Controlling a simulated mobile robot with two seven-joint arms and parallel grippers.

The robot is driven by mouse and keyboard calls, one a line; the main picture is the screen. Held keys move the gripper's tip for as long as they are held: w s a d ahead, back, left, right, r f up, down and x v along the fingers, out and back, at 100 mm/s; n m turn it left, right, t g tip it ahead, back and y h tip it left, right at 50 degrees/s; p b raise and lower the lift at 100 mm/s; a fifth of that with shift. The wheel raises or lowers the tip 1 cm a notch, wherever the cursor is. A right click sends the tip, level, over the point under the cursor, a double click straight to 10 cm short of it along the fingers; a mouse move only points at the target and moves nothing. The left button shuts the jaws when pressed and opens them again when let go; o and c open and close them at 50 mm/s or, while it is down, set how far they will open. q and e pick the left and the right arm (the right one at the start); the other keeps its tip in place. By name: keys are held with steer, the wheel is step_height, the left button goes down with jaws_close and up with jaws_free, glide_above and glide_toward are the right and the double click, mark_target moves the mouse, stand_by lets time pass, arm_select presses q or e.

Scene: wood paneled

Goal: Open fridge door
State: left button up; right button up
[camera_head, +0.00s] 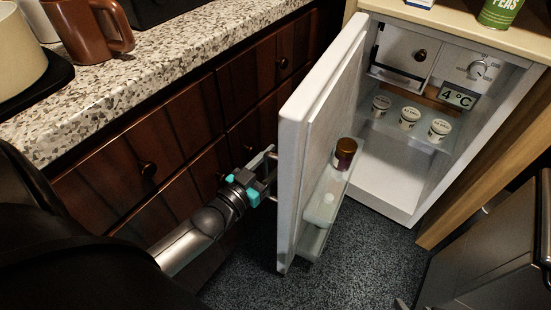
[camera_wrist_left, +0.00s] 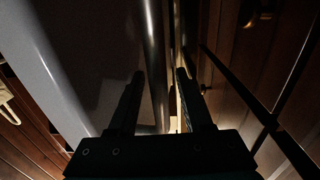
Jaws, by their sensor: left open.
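The white fridge door (camera_head: 318,112) stands wide open, swung out to the left of the small fridge (camera_head: 385,190). Its inner face and a shelf with a brown-capped jar (camera_head: 344,155) show. My left gripper (camera_head: 268,163) is at the door's outer side, near its free edge. In the left wrist view, my left gripper (camera_wrist_left: 161,85) has its fingers apart. A shiny metal handle bar (camera_wrist_left: 154,50) runs between them, nearer the left finger; I cannot tell whether it touches. Most of the handle is hidden in the head view. My right gripper is not in view.
Dark wooden drawers (camera_head: 140,165) under a speckled counter (camera_head: 180,60) stand close behind my left arm. White-lidded cups (camera_head: 409,118) sit on the fridge shelf. A wooden panel (camera_head: 470,190) borders the fridge at right. The dark floor (camera_head: 365,260) before it is clear.

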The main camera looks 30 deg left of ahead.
arm_select(q)
steer(key=shift+c, duration=0.2)
jaws_close()
stand_by(0.3)
stand_by(1.1)
